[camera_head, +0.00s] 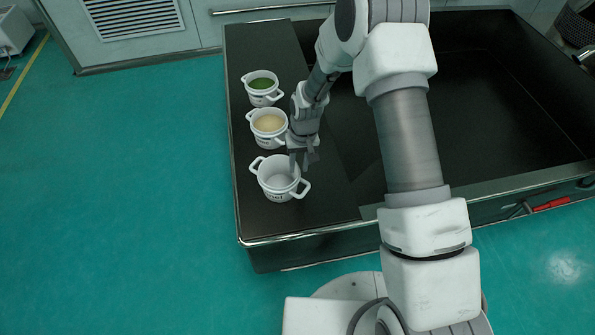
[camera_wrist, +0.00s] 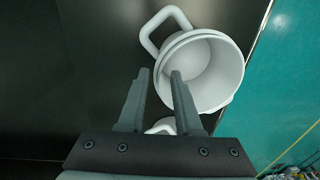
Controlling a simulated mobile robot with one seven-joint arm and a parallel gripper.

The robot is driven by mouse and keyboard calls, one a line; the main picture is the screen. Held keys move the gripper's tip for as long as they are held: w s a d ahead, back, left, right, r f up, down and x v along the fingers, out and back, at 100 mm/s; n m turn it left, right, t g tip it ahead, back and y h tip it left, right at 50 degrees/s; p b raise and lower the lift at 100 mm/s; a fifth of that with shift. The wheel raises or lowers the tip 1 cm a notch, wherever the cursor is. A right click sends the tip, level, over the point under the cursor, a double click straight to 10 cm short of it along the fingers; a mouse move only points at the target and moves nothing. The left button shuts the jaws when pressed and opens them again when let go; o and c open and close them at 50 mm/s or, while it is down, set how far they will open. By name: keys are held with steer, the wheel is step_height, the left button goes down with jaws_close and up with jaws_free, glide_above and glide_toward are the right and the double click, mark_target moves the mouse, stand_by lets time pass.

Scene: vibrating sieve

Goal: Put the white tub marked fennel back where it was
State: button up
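Three white two-handled tubs stand in a row on the left strip of the dark bench. The nearest tub (camera_head: 279,186) looks empty and upright; its label is too small to read. It also shows in the wrist view (camera_wrist: 220,75), with one handle at its upper left. The middle tub (camera_head: 267,139) holds something beige, and the far tub (camera_head: 264,98) something green. I cannot read which is fennel. My gripper (camera_head: 299,167) is open and empty, pointing down at the nearest tub's right rear side. In the wrist view its fingertips (camera_wrist: 160,73) appear beside that tub's rim; contact is unclear.
A white piece, perhaps another tub's handle (camera_wrist: 160,127), shows between the finger bases in the wrist view. A wide dark basin (camera_head: 490,110) lies to the right. Bare bench (camera_head: 300,222) lies in front of the nearest tub.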

steer(key=s+d+r+t, duration=0.1)
steer(key=s+d+r, duration=0.15)
steer(key=r, duration=0.75)
steer(key=s+d+r+m+t+p, duration=0.1)
steer(key=d+r, duration=0.3)
steer(key=r, duration=0.6)
steer(key=s+d+r+t, duration=0.1)
steer(key=s+d+r, duration=0.15)
steer(key=r, duration=0.75)
steer(key=s+d+r+m+t, duration=0.1)
steer(key=s+d+r, duration=0.3)
steer(key=s, duration=0.4)
steer(key=s+d+r+t, duration=0.1)
steer(key=s+d+r, duration=0.3)
steer(key=s, duration=0.5)
steer(key=shift+r+m+t+h, duration=0.4)
steer(key=shift+r, duration=0.55)
steer(key=shift+s, duration=0.1)
step_height(320, 180, up, 17)
steer(key=p, duration=1.7)
